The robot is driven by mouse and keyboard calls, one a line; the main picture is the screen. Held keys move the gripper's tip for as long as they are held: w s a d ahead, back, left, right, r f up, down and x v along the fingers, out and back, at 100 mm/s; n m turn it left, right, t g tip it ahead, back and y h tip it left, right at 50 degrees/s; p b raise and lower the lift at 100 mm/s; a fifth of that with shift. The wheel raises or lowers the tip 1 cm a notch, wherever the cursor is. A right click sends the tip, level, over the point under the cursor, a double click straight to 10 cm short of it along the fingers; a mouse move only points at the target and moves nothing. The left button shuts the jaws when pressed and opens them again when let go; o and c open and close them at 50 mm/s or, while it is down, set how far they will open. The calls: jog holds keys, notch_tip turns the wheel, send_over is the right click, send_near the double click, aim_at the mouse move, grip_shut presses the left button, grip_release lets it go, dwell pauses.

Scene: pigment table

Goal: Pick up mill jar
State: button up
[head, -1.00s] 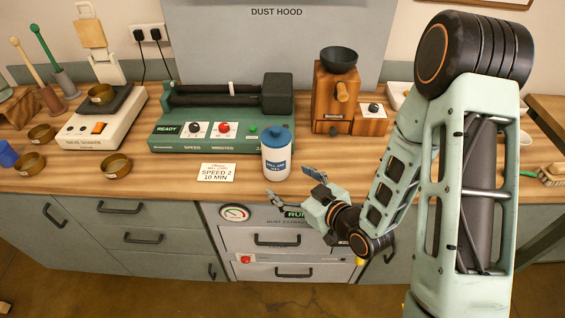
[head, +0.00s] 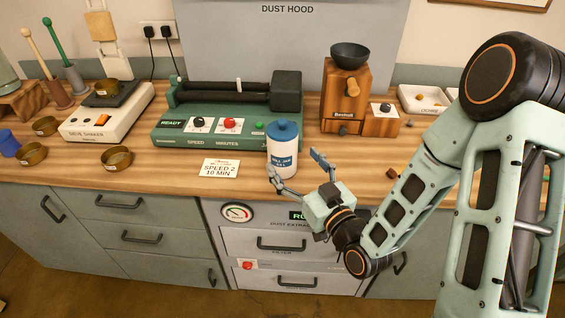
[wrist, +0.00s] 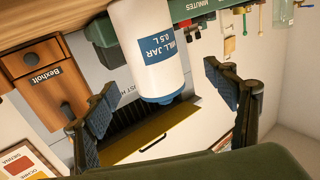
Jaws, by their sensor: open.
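The mill jar (head: 283,153) is a white cylinder with a blue lid and a blue label, standing upright near the counter's front edge. My gripper (head: 295,170) is open, just in front and to the right of the jar in the head view, with its fingers pointing toward it. In the wrist view the picture is upside down, and the mill jar (wrist: 150,50) lies ahead between the two spread fingertips (wrist: 162,97). The jar appears a little beyond the fingertips, and I cannot tell if either finger touches it.
The green roller mill (head: 228,112) stands behind the jar. A printed card (head: 219,168) lies to the jar's left. A wooden grinder (head: 343,98) stands behind to the right. The white sieve shaker (head: 107,112) and brass sieves are farther left. Drawers (head: 272,242) are below the counter.

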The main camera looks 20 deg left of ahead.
aim_at(287, 152)
jog(key=b+x, duration=0.1)
jog(key=x, duration=0.1)
jog(key=shift+w+a+f, duration=0.1)
jog(key=shift+w+a, duration=0.3)
jog(key=shift+w, duration=0.1)
jog(key=shift+w+d+p+x, duration=0.15)
jog(key=shift+p+x, duration=0.1)
jog(key=shift+x, duration=0.9)
jog(key=shift+w+d+p+x, duration=0.1)
jog(key=shift+p+x, duration=0.1)
jog(key=shift+x, duration=0.95)
jog(key=shift+c, duration=0.4)
jog(key=c, duration=1.5)
jog(key=shift+r, duration=0.2)
jog(key=shift+c, duration=0.6)
jog(key=shift+r, duration=0.15)
